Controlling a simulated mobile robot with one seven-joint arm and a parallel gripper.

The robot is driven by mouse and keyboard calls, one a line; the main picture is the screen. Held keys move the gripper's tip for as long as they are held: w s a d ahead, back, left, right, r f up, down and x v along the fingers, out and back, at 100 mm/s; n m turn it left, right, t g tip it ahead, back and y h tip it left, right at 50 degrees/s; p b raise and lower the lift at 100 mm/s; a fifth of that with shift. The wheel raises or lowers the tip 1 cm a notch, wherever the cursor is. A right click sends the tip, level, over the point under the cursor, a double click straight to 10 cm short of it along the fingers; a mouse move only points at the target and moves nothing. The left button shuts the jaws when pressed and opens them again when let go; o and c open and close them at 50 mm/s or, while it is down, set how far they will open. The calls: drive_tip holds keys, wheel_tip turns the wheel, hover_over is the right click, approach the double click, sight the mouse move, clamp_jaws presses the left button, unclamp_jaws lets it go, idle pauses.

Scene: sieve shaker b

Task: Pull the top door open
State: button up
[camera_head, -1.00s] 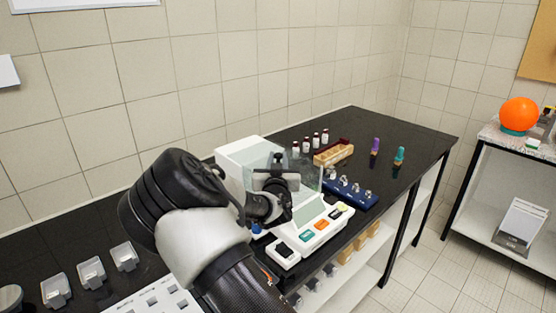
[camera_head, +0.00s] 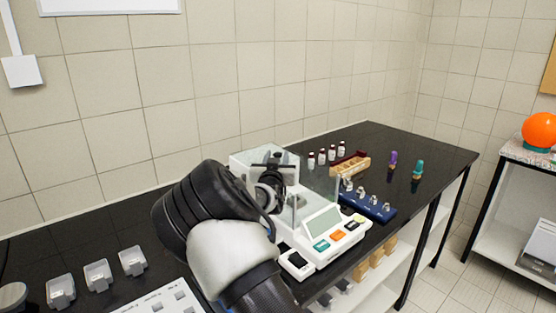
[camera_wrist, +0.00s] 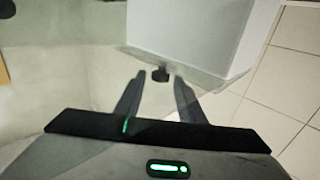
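The balance (camera_head: 322,226) is a white device with a keypad and display at its front and a clear glass weighing chamber (camera_head: 303,196) behind. Its top door is a glass pane, hard to make out behind my arm in the head view. My gripper (camera_head: 272,160) is over the chamber's top. In the wrist view my gripper (camera_wrist: 158,77) has its two dark fingers apart. A small black knob (camera_wrist: 160,75) on the edge of a clear pane (camera_wrist: 185,70) lies between the fingertips. I cannot tell whether the fingers touch it.
Small bottles (camera_head: 326,155), a wooden block holder (camera_head: 350,164) and a blue weight rack (camera_head: 368,204) stand right of the balance on the black bench (camera_head: 425,150). Clear lidded containers (camera_head: 98,274) are at left. The wall is close behind.

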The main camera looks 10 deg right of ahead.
drive_tip(key=shift+s, duration=0.1)
drive_tip(key=s+a, duration=0.1)
drive_tip(key=s, duration=0.4)
drive_tip(key=s+a, duration=0.1)
drive_tip(key=s, duration=0.5)
drive_tip(key=s+a, duration=0.1)
drive_tip(key=s, duration=0.5)
drive_tip(key=shift+a, duration=0.2)
